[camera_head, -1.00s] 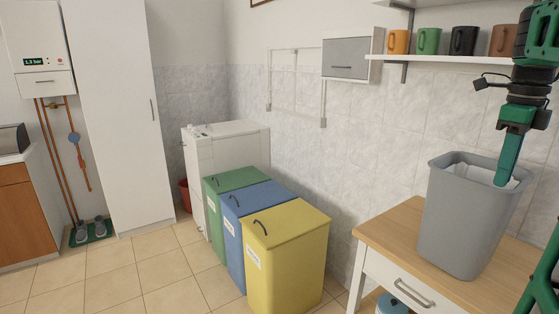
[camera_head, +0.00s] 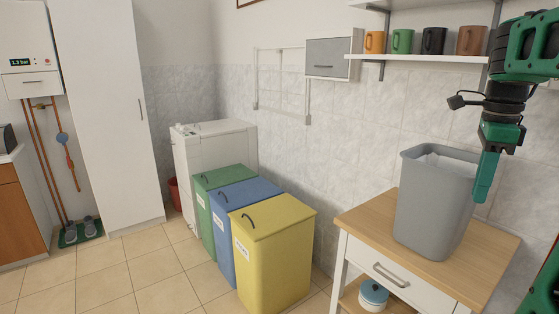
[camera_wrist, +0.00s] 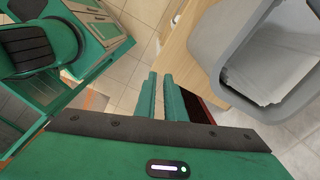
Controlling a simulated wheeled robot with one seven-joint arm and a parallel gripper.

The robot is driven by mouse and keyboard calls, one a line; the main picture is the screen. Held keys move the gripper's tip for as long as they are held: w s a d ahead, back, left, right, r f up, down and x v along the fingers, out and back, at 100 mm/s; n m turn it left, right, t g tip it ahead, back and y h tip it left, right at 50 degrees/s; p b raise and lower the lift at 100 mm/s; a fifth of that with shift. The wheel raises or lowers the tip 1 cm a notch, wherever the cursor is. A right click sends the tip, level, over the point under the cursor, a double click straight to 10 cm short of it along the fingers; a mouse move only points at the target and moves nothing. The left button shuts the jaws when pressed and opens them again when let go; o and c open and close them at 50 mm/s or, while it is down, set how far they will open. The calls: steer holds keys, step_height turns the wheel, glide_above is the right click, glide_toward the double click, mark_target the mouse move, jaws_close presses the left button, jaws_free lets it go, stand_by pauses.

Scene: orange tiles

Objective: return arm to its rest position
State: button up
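The grey bin (camera_wrist: 212,50) is at the upper right there, apart from the fingers, with a white liner inside. My arm comes in from the upper right in the head view.
The bin stands on a wooden-topped table (camera_head: 355,222), with a blue pot (camera_head: 373,297) below. A shelf (camera_head: 430,58) with several mugs is on the wall near my arm. Green, blue and yellow bins (camera_head: 275,265) stand left of the table.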

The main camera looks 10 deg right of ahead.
steer(key=s+a+f+n, duration=0.6)
steer(key=a+f+n, duration=0.1)
steer(key=f+n, duration=0.2)
steer(key=s+a+f+n, duration=0.6)
steer(key=f+n, duration=0.3)
steer(key=n, duration=0.3)
steer(key=shift+a+y, duration=0.4)
steer(key=shift+w+f, duration=0.25)
steer(key=shift+w, duration=0.35)
